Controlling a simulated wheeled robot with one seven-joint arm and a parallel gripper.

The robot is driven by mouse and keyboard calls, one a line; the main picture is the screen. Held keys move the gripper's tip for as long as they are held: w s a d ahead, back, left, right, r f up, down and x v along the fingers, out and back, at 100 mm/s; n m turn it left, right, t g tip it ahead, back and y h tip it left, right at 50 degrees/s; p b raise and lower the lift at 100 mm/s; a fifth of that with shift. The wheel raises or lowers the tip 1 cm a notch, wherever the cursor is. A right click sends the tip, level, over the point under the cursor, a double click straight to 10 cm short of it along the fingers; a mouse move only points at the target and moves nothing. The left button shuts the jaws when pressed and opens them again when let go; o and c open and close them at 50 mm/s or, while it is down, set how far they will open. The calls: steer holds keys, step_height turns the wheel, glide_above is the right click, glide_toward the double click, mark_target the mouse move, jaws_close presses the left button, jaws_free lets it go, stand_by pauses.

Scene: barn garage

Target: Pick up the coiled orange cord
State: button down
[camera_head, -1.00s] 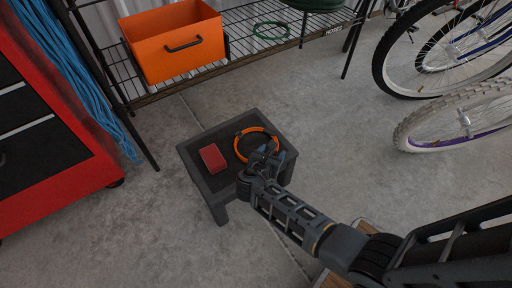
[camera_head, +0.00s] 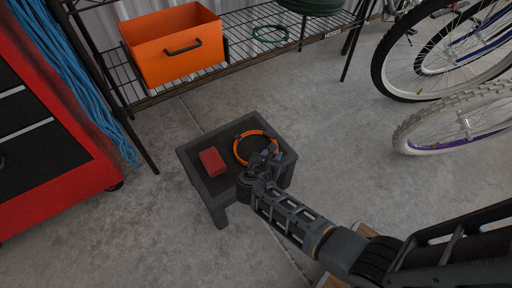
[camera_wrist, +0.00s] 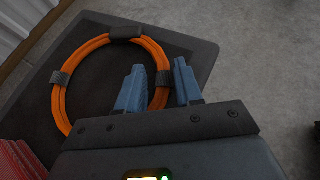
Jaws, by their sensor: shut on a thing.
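The coiled orange cord (camera_head: 238,145) is a ring with dark bands at the right of a small dark stool (camera_head: 189,158). In the wrist view the cord (camera_wrist: 59,100) loops left from my gripper (camera_wrist: 160,85), and its right side passes between the two blue-grey fingers. My gripper (camera_head: 266,158) is at the near right part of the ring, shut on the cord. The fingers hide part of the grip. I cannot tell whether the cord is clear of the stool top.
A red block (camera_head: 212,161) lies on the stool left of the cord; it also shows in the wrist view (camera_wrist: 18,160). A wire shelf (camera_head: 240,52) with an orange bin (camera_head: 170,62) stands behind. A red tool chest (camera_head: 75,160) is left, bicycles (camera_head: 470,118) right.

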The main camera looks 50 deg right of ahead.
steer(key=shift+s+a+f, duration=0.1)
steer(key=shift+f, duration=0.05)
steer(key=shift+r+p, duration=0.55)
steer(key=shift+r, duration=0.1)
steer(key=r+p, duration=0.2)
steer(key=r, duration=0.1)
steer(key=shift+s+d+r+p, duration=0.2)
steer(key=shift+s+r+p, duration=0.05)
steer(key=shift+r+p, duration=0.15)
steer(key=s+d+r+p, duration=0.3)
steer(key=s+r+p, duration=0.2)
steer(key=s, duration=0.5)
steer(key=shift+s+d+r, duration=0.15)
steer(key=shift+d+r, duration=0.2)
steer(key=shift+r, duration=0.2)
